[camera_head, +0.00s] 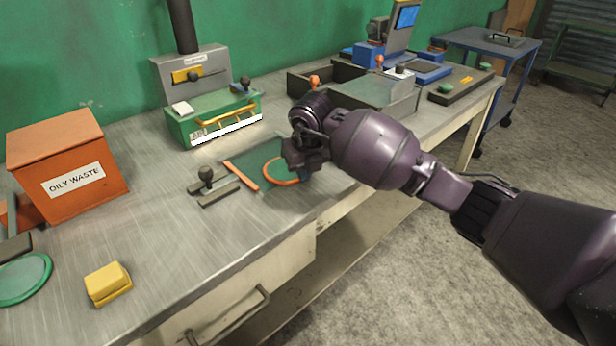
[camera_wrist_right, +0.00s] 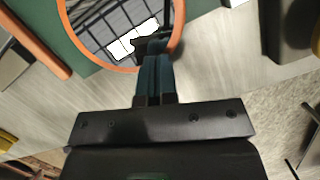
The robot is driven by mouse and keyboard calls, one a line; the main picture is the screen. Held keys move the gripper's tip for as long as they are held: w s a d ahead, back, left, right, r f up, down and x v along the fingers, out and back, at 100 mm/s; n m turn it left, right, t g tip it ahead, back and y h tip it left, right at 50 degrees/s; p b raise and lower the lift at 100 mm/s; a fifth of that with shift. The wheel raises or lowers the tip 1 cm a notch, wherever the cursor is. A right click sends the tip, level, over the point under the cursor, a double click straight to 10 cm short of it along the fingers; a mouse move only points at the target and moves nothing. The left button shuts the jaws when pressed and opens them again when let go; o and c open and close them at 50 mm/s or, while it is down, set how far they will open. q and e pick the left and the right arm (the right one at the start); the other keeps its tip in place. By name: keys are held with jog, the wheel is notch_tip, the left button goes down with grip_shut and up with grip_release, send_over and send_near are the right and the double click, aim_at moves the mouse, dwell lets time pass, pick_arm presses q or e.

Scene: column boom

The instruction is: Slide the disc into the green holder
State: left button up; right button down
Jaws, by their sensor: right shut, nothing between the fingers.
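A round disc (camera_head: 282,183) with an orange rim lies at the bench's front edge, on or against a flat dark green plate (camera_head: 248,157) with an orange strip along its left side. In the right wrist view the disc (camera_wrist_right: 100,28) has a shiny face with bright window-like reflections. My right gripper (camera_head: 301,174) is shut and empty, with its fingertips (camera_wrist_right: 152,45) over the disc's near right rim; I cannot tell if they touch it. A green box (camera_head: 212,117) with a yellow handle stands behind; I cannot tell which green piece is the holder. My left gripper is out of view.
An orange oily waste bin (camera_head: 65,165), a yellow block (camera_head: 107,284) and a green-rimmed disc (camera_head: 24,279) are at the left. A black-knobbed bracket (camera_head: 213,188) stands left of the orange strip. Grey bins (camera_head: 373,93) stand behind my right arm. The front left bench top is mostly clear.

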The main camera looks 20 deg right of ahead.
aim_at(285, 170)
jog(key=w, duration=0.4)
jog(key=shift+a+f+b, duration=0.1)
jog(key=shift+f+b, duration=0.1)
jog(key=shift+b, duration=0.15)
jog(key=shift+w, duration=0.65)
jog(key=shift+s, duration=0.15)
